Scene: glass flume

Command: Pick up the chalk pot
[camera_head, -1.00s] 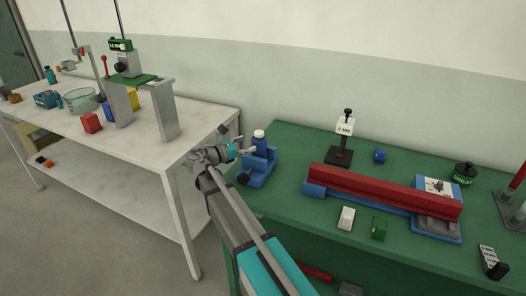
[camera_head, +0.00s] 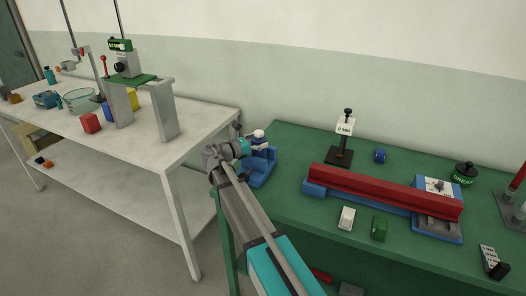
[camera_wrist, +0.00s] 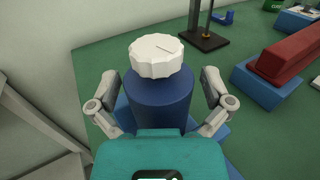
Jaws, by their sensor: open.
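The chalk pot, a blue cylinder with a white ridged top, stands in the middle of the wrist view (camera_wrist: 158,98), upright between my open fingers. In the head view its white top (camera_head: 258,134) shows at the left end of the green table, and my gripper partly hides its body. My gripper (camera_wrist: 165,88) has one finger on each side of the pot, with a visible gap on both sides. In the head view my gripper (camera_head: 252,147) is level with the pot, close on its near left side.
A blue stand (camera_head: 262,172) is at the pot's base. On the green table (camera_head: 290,205) are a red bar on a blue base (camera_head: 380,190), a black gauge stand (camera_head: 339,157) and small blocks. A white bench (camera_head: 190,135) stands to the left, with a gap between.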

